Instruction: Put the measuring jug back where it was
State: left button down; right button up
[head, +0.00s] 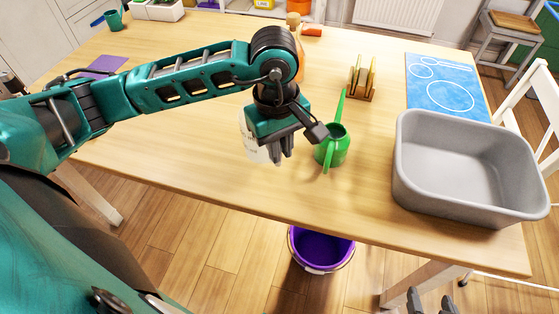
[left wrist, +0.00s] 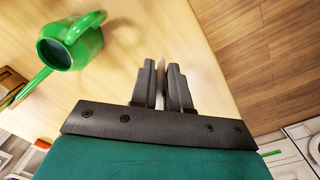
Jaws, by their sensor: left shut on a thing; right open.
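The measuring jug (head: 252,140) is pale and see-through with dark markings. In the head view it is partly hidden behind my left gripper (head: 281,155), over the table near its front edge. My left gripper is shut on it. In the left wrist view, a thin pale strip shows between the fingers (left wrist: 160,85), and most of the jug cannot be made out. I cannot tell whether the jug touches the table. My right gripper (head: 430,300) is open and empty at the bottom of the head view, below the table's front edge.
A green watering can (head: 330,149) stands just right of my left gripper. A grey basin (head: 468,212) fills the table's right end. A wooden rack (head: 362,80), a blue mat (head: 445,88) and an orange bottle (head: 299,62) are further back. A purple bucket (head: 320,248) stands on the floor.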

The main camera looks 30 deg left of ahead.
pick_arm(q)
jog(key=shift+f, duration=2.3)
jog(key=shift+f+b, duration=0.2)
jog(key=shift+b, duration=0.2)
jog(key=c, duration=1.1)
grip_release()
jog(key=shift+r+p, duration=0.35)
jog(key=shift+r, duration=0.05)
notch_tip(320, 180, up, 12)
jog(key=shift+s+a+f, duration=0.15)
jog(key=shift+s+f, duration=0.05)
jog(key=shift+s, duration=0.05)
